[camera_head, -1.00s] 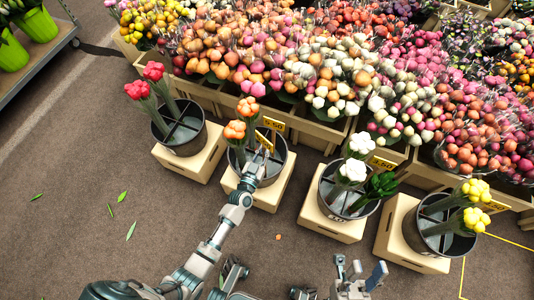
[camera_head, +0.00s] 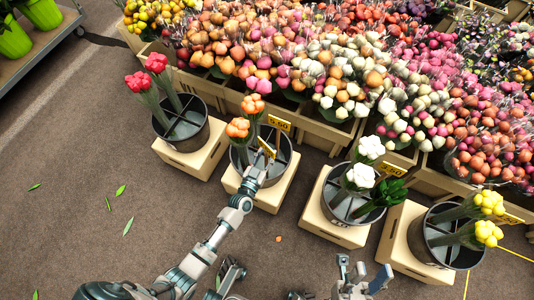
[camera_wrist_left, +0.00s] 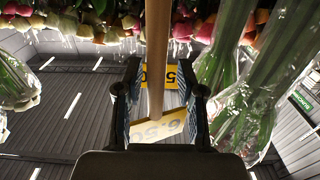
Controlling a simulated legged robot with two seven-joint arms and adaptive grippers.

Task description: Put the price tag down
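My left gripper (camera_head: 262,160) is low over the black bucket (camera_head: 285,158) with orange tulips (camera_head: 239,128). A yellow price tag (camera_head: 267,147) is at its fingertips. In the left wrist view the tag (camera_wrist_left: 160,128), marked 6.50, sits tilted between the two fingers of my left gripper (camera_wrist_left: 160,95), its edges close against both. A pale wooden stick (camera_wrist_left: 157,50) runs up from the tag. My right gripper (camera_head: 364,280) is at the bottom of the head view, fingers apart, empty.
Another yellow tag (camera_head: 279,123) is on the front of the wooden flower crates behind. Buckets with red (camera_head: 189,125), white (camera_head: 345,190) and yellow tulips (camera_head: 445,235) stand on pale boxes alongside. Grey floor (camera_head: 90,200) with loose leaves is free in front.

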